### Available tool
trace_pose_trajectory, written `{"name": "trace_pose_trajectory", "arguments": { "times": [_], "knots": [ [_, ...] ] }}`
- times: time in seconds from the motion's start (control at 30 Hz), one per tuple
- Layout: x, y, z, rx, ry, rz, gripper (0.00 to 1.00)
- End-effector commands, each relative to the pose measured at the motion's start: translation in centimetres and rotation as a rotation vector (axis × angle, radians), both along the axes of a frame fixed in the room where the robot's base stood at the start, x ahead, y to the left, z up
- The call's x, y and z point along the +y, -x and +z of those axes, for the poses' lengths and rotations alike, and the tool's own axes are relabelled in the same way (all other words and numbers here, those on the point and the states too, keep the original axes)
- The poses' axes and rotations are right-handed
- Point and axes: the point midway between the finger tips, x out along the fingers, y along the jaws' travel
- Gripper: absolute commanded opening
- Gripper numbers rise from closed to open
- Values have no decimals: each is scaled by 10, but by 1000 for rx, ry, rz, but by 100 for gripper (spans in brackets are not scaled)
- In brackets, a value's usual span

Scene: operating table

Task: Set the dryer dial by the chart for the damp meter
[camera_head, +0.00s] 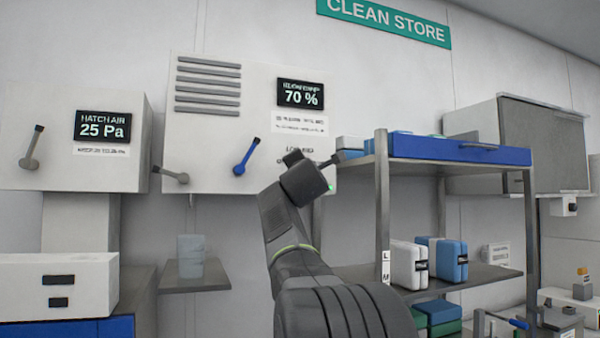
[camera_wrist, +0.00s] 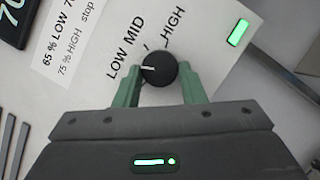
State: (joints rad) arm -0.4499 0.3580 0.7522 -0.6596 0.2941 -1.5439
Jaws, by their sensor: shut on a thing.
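The dryer dial (camera_wrist: 160,68) is a round black knob on the white panel, with a white pointer line. In the wrist view its line points left, toward the printed LOW; MID and HIGH are printed around it. My gripper (camera_wrist: 160,76) is shut on the dial, one green finger on each side. In the head view my arm hides the dial. The damp meter (camera_head: 300,94) reads 70 %. The chart (camera_wrist: 75,45) is partly cut off; it shows "65 % LOW" and "75 % HIGH stop". The white dryer cabinet (camera_head: 205,135) is on the wall.
A green lamp (camera_wrist: 239,32) is lit beside the dial. A blue lever (camera_head: 246,157) and a grey lever (camera_head: 171,175) are on the cabinet's front. A hatch air display (camera_head: 102,126) reads 25 Pa. A shelf rack (camera_head: 382,205) with packs stands close to the right of my arm.

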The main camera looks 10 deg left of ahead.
Motion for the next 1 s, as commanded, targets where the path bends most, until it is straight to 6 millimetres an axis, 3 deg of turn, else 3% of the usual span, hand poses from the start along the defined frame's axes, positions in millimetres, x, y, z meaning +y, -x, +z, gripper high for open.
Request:
{"name": "trace_pose_trajectory", "arguments": {
  "times": [0.6,1.0],
  "knots": [
    [3,1,12,312,-460,2,14],
    [2,1,12,419,-624,3,14]
  ]
}}
